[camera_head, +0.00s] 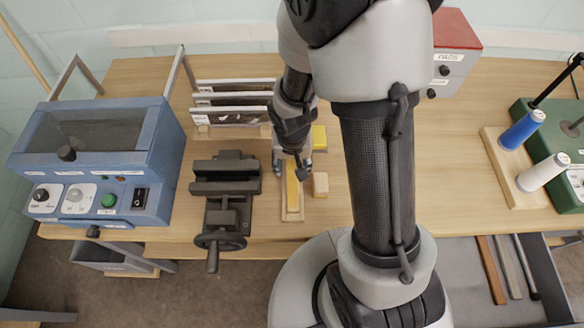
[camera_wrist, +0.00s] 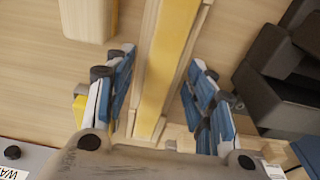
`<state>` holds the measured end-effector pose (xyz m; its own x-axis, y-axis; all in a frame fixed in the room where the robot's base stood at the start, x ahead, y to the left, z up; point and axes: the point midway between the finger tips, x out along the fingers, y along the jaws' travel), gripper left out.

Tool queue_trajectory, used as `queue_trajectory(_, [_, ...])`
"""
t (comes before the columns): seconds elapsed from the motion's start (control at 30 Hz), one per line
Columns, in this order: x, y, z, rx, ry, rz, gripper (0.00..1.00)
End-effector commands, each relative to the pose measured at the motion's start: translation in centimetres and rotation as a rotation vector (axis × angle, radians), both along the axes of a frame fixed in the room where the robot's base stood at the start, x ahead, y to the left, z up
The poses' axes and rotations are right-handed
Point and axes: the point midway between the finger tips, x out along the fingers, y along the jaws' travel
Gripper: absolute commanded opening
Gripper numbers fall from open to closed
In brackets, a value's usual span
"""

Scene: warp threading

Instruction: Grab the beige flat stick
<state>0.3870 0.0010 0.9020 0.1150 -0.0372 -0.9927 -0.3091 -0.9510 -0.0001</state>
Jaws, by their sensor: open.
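A long flat yellow-beige stick (camera_head: 292,186) lies lengthwise on a narrow wooden holder (camera_head: 292,217) between the vise and a small block. I take it to be the beige flat stick. In the wrist view the stick (camera_wrist: 172,62) runs down the middle between pale wooden rails. My gripper (camera_head: 291,168) is over the far part of the holder. In the wrist view my gripper (camera_wrist: 163,60) is open, with one blue-padded finger on each side of the stick.
A dark vise (camera_head: 222,190) stands close to the left. A small beige block (camera_head: 320,185) lies close to the right. A blue machine (camera_head: 100,160) is further left, and thread spools (camera_head: 522,130) are at right. Several sticks lie in an open drawer (camera_head: 455,270).

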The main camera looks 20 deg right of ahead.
Motion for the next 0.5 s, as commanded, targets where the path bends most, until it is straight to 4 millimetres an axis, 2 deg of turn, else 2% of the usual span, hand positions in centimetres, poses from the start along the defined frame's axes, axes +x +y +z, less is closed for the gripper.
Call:
queue_trajectory(0.1, [0.00,0.00,0.14,0.000,0.000,0.000,0.49])
queue_trajectory(0.5, [-0.03,0.01,0.14,0.000,0.000,0.000,0.23])
